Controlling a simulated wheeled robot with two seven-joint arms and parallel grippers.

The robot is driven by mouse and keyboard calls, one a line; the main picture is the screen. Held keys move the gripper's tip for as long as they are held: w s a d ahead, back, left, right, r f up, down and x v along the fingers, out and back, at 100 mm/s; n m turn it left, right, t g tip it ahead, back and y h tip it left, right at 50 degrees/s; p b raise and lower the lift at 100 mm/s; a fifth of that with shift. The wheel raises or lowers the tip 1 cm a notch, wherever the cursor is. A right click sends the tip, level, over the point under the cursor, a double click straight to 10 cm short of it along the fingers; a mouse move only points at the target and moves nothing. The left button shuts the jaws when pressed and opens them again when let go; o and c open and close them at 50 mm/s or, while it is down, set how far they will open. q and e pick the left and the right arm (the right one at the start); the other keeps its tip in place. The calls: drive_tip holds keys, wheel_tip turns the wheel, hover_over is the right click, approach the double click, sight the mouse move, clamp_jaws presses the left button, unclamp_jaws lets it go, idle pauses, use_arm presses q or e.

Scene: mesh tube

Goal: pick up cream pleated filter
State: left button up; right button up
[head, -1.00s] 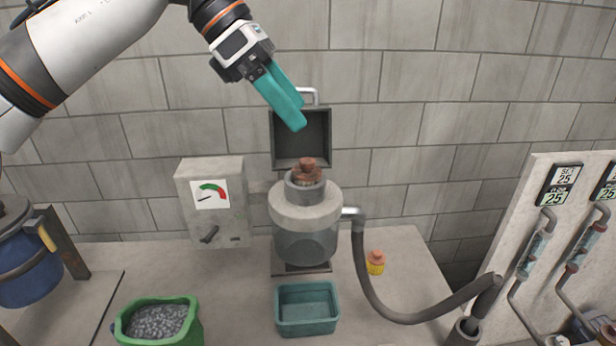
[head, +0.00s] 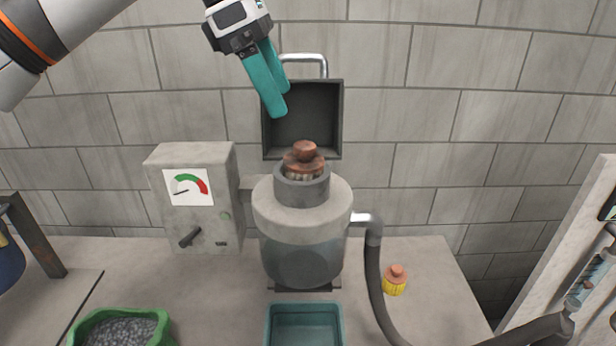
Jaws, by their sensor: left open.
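A pleated filter with a copper-coloured knob (head: 304,162) stands upright in the collar of the grey vessel (head: 302,206). Only its top shows; its pleats look cream to brownish, and its lower part is hidden. A second small filter, yellow with a copper-coloured top (head: 395,281), stands on the bench right of the vessel. My left gripper (head: 277,98) has teal fingers. It is open and empty, above and slightly left of the filter in the vessel, apart from it. My right gripper is not in view.
A dark square lid (head: 334,120) stands open behind the vessel. A gauge box (head: 190,222) is at left. A teal tray (head: 338,322) and a green sack of grey granules (head: 120,326) are in front. A grey hose (head: 374,280) curves right.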

sight(302, 144)
use_arm(q)
drive_tip(key=x, duration=0.2)
drive_tip(key=s+x, duration=0.1)
drive_tip(key=x, duration=0.1)
drive_tip(key=shift+f+p, duration=0.15)
drive_tip(key=shift+p, duration=0.25)
drive_tip(key=x, duration=0.1)
drive_tip(key=p+x, duration=0.1)
drive_tip(key=x, duration=0.1)
drive_tip(key=p+x, duration=0.1)
drive_tip(key=x, duration=0.1)
drive_tip(key=shift+w, duration=0.3)
drive_tip(key=shift+d+f, duration=0.15)
drive_tip(key=shift+f, duration=0.1)
drive_tip(key=c, duration=1.1)
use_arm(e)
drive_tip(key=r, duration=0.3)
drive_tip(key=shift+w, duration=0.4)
